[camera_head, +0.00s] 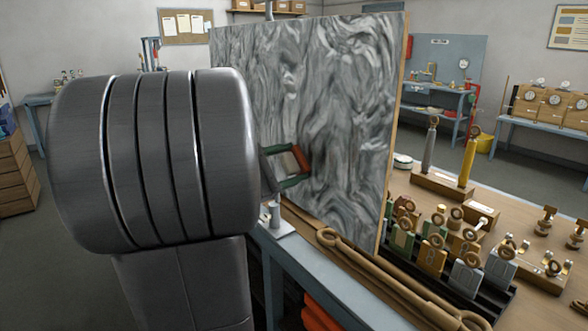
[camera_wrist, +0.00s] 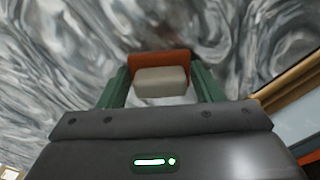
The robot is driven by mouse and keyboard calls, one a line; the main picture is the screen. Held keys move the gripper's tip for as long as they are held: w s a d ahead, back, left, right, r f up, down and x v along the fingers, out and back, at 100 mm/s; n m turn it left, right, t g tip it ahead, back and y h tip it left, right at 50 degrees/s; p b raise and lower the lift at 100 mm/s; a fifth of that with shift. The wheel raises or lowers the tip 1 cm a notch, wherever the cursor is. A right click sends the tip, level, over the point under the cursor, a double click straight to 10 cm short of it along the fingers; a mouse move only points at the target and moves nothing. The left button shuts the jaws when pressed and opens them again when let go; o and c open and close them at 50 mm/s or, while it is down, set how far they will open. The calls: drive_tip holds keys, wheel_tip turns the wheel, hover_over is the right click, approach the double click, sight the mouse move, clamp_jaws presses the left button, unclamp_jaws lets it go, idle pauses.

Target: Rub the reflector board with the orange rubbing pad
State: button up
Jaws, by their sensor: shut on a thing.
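The reflector board (camera_head: 340,85) is a large upright panel with a grey swirled face and a wooden edge, standing at the middle of the head view. Its face also fills the background of the wrist view (camera_wrist: 60,50). My gripper (camera_head: 294,164) is in front of the lower left part of the face. Its green fingers are shut on the orange rubbing pad (camera_wrist: 160,57), which has an orange strip and a pale block between the fingers (camera_wrist: 160,88). The pad is at or very close to the board; I cannot tell if they touch. My arm hides the board's left surroundings.
The workbench (camera_head: 520,205) right of the board holds several medal-like pieces in a black rack (camera_head: 490,295) and two upright handled tools, one grey (camera_head: 428,148), one yellow (camera_head: 467,160). A brown rail with rings (camera_head: 380,285) runs along the bench front below the board.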

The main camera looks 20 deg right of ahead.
sight(334, 167)
drive_tip(key=shift+w+a+r+p, duration=0.65)
drive_tip(key=shift+w+r, duration=0.5)
drive_tip(key=shift+w, duration=0.8)
drive_tip(key=shift+s+d+f+b, duration=0.1)
drive_tip(key=shift+s+d+b, duration=0.25)
drive_tip(key=shift+s, duration=0.5)
drive_tip(key=shift+s+d+b, duration=0.25)
drive_tip(key=shift+s+b, duration=0.15)
drive_tip(key=shift+s, duration=0.5)
drive_tip(key=shift+s+d+f+b, duration=0.1)
drive_tip(key=shift+s+d+b, duration=0.25)
drive_tip(key=shift+s, duration=0.5)
drive_tip(key=shift+s+d+r+b, duration=0.1)
drive_tip(key=shift+s+d+b, duration=0.4)
drive_tip(key=shift+s, duration=0.95)
drive_tip(key=shift+s+d+b, duration=0.4)
drive_tip(key=shift+s+d, duration=0.15)
drive_tip(key=shift+s, duration=0.85)
drive_tip(key=shift+s+d+r+b, duration=0.1)
drive_tip(key=shift+s+d+b, duration=0.4)
drive_tip(key=shift+s, duration=0.95)
drive_tip(key=shift+a, duration=0.1)
drive_tip(key=shift+p+v, duration=0.3)
drive_tip(key=shift+v, duration=2.65)
